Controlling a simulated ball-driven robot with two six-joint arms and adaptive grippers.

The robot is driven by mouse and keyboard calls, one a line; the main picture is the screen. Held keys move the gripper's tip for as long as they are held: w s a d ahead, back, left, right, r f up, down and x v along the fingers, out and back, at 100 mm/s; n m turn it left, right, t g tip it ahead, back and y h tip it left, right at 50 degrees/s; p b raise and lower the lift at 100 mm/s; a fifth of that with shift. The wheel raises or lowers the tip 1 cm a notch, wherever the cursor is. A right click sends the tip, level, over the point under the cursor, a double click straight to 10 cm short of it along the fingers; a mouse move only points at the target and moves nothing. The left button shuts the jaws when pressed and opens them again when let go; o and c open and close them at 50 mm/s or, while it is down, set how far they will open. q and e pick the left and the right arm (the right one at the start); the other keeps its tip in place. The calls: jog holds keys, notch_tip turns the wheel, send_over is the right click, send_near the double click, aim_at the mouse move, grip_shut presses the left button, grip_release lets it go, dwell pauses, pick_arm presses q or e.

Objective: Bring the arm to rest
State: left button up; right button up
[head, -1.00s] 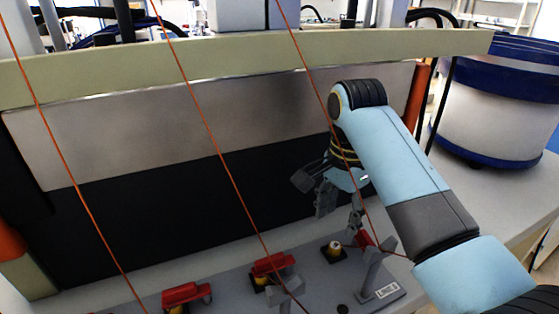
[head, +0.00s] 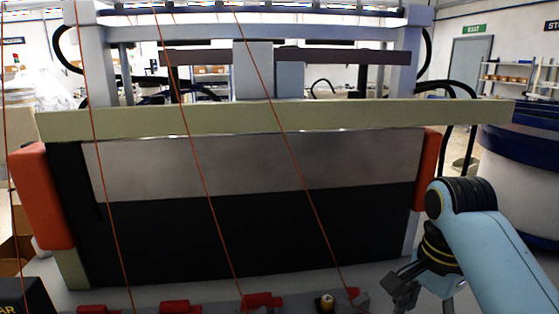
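My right arm comes in from the lower right of the head view, light blue with dark joints. My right gripper (head: 420,297) hangs down at the bottom edge, its fingers partly cut off by the frame, so I cannot tell whether it is open or shut. It is to the right of a row of red clamps; one red clamp (head: 262,300) shows near the bottom middle. A small brass-coloured part (head: 326,302) stands between the clamps and the gripper. My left gripper is not in view.
A machine with a grey and black front panel (head: 250,215) and a pale green beam (head: 280,118) fills the middle. Orange posts (head: 40,195) flank it. A large white and blue drum (head: 530,180) stands at the right. Thin orange cords cross the view.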

jog(key=s+d+r+n+t+h, duration=0.1)
jog(key=s+d+n+t, duration=0.1)
jog(key=s+n, duration=0.65)
jog(key=s+d+r+n+t, duration=0.15)
jog(key=s+n, duration=0.35)
jog(key=s, duration=0.7)
notch_tip(320, 180, down, 38)
jog(key=s+d+g+b, duration=0.2)
jog(key=b, duration=1.1)
pick_arm(q)
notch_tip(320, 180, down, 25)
jog(key=b, duration=1.1)
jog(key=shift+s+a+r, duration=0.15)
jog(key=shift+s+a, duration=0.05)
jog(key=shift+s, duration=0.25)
pick_arm(e)
jog(key=s+f, duration=0.9)
jog(key=f, duration=0.5)
jog(key=s+d+f, duration=0.1)
jog(key=s+f, duration=0.9)
jog(key=f, duration=0.4)
jog(key=shift+d+f+g, duration=0.2)
jog(key=shift+f+g, duration=0.1)
jog(key=shift+g, duration=0.15)
